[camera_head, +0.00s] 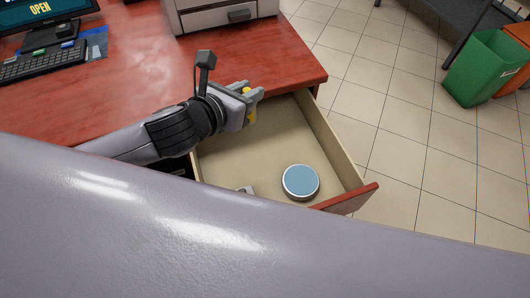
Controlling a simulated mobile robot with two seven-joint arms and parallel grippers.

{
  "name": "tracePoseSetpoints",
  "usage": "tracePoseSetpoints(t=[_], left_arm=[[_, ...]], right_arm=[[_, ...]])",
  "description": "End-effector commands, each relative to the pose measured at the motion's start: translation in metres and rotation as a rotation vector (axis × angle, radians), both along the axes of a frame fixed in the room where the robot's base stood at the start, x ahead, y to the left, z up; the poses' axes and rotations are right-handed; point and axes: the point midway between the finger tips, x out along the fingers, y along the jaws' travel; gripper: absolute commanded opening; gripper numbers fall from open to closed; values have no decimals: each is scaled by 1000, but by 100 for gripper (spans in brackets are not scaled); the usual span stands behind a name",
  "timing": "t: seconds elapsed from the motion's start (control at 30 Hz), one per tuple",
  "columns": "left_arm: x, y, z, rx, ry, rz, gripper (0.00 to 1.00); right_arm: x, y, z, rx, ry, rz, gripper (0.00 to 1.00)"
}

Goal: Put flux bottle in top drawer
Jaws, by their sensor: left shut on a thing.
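My left gripper (250,98) is over the back part of the open top drawer (345,160), near the desk's edge. It is shut on a small yellow thing (247,91), which looks like the flux bottle. The fingers cover most of it, so its shape and label cannot be made out. The drawer is pulled out from under the red desktop. It holds a round blue-topped tin (300,181) near its front. The drawer's left front part is hidden behind my large grey arm link. My right gripper is not in view.
A small grey thing (247,189), partly hidden, shows in the drawer. The drawer's middle floor is bare. The red desk (150,60) carries a keyboard (45,63), a monitor and a beige machine (220,14). A green bin (483,70) stands on the tiled floor.

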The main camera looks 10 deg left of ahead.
Motion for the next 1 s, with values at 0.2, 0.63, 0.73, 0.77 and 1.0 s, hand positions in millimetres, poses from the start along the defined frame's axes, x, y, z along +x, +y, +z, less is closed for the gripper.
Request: tracePoseSetpoints(t=[0.2, 0.63, 0.73, 0.77, 1.0], left_arm=[[3, -4, -30, -1, 5, -19, 0], [3, -4, -142, -2, 4, -17, 0], [3, -4, -155, 0, 2, -17, 0], [3, -4, -158, 0, 2, -17, 0], [3, -4, -176, 0, 2, -17, 0]], right_arm=[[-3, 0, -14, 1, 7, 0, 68], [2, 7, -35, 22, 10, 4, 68], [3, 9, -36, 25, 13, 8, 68], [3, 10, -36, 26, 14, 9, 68], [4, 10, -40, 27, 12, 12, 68]])
